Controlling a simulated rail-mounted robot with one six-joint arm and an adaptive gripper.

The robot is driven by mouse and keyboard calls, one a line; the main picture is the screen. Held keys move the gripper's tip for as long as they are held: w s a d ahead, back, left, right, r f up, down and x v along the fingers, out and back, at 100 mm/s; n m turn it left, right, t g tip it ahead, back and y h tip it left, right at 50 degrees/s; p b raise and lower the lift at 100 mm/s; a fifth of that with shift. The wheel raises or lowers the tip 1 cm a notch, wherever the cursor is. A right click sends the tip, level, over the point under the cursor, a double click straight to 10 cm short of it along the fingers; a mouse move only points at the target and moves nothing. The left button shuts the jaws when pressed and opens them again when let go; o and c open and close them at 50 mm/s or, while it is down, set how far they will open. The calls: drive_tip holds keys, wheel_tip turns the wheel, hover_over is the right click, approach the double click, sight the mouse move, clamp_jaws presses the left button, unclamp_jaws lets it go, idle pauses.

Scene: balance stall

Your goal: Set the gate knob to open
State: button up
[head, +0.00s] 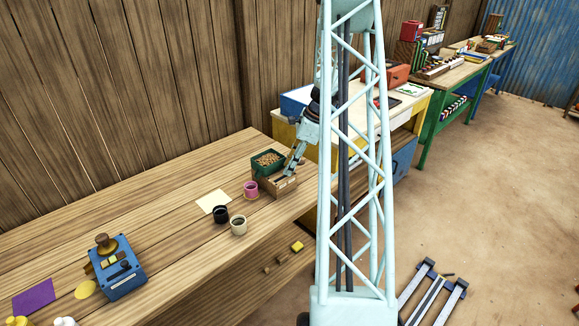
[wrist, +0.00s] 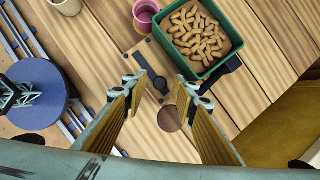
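The gate knob (wrist: 152,76) is a dark round knob with a narrow bar, set on a wooden plate beside a green bin (wrist: 203,40) of brown pellets. In the wrist view its bar lies diagonally, from upper left to lower right. My gripper (wrist: 158,90) is open, its two yellow-lined fingers spread either side of the knob in that view. I cannot tell whether they touch it. In the head view my gripper (head: 290,172) is at the wooden box (head: 283,186) under the green bin (head: 267,159); the knob is too small to make out there.
A pink cup (head: 251,189) stands close to the box, with a black cup (head: 220,214) and a cream cup (head: 238,226) nearby. A blue device (head: 122,268) is farther left on the bench. A round dark hole (wrist: 170,119) lies just below the plate in the wrist view.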

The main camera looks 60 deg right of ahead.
clamp_jaws()
drive_tip(key=shift+w+a, duration=0.2)
drive_tip(key=shift+a, duration=0.65)
drive_tip(key=shift+w+a, duration=0.15)
drive_tip(key=shift+a, duration=0.75)
drive_tip(key=shift+w+a, duration=0.2)
drive_tip(key=shift+a, duration=0.65)
drive_tip(key=shift+o, duration=0.2)
unclamp_jaws()
drive_tip(key=shift+w+a, duration=0.1)
drive_tip(key=shift+a, duration=0.05)
drive_tip(key=shift+r, duration=0.15)
drive_tip(key=shift+s+d+r, duration=0.25)
drive_tip(key=shift+d+r, duration=0.05)
drive_tip(key=shift+r, duration=0.2)
drive_tip(key=v, duration=1)
drive_tip(key=shift+r, duration=0.3)
drive_tip(key=shift+s, duration=0.15)
